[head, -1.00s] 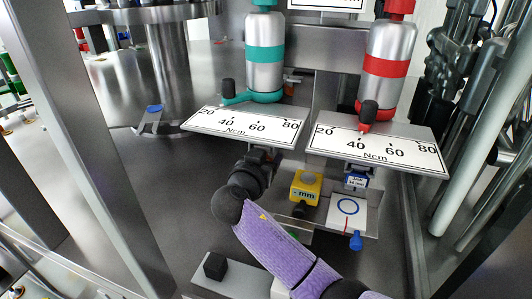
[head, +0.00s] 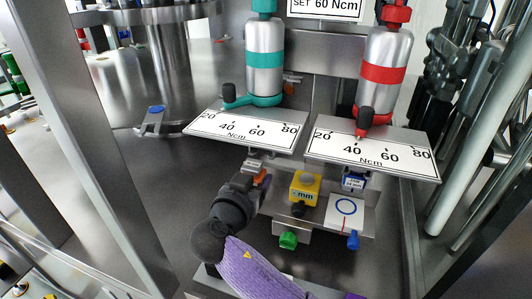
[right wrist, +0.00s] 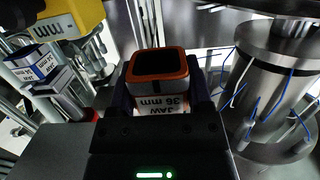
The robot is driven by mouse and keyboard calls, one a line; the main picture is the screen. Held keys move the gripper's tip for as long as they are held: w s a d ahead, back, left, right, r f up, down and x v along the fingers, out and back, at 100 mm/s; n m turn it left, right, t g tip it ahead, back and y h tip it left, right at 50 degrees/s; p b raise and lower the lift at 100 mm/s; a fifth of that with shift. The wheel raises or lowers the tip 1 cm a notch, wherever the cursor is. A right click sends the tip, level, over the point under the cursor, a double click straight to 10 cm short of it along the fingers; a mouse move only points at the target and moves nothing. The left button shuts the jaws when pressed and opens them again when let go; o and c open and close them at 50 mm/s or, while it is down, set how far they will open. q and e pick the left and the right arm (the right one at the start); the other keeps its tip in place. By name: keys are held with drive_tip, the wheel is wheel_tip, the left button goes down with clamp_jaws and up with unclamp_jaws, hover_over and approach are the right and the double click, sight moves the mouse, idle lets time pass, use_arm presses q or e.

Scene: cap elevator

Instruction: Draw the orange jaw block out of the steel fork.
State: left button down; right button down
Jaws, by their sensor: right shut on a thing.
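The orange jaw block (head: 261,176) shows small in the head view, just below the left dial plate. In the right wrist view the block (right wrist: 158,66) has an orange rim, a dark top and a white label reading "JAW 36 mm". My right gripper (head: 252,180) is shut on it, with a dark finger on each side. The steel fork (head: 254,163) shows as a small metal part under the left dial plate, just behind the block. I cannot tell whether block and fork still touch. My left gripper is not in view.
A yellow mm block (head: 305,186) stands close to the right of my gripper; it also shows in the right wrist view (right wrist: 68,18). A blue-labelled block (head: 354,180) and a white pad with a blue ring (head: 345,211) are farther right. The left dial plate (head: 246,132) overhangs the gripper.

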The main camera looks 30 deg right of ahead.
drive_tip(key=v, duration=0.5)
drive_tip(key=shift+f+p, duration=0.3)
drive_tip(key=shift+f, duration=0.05)
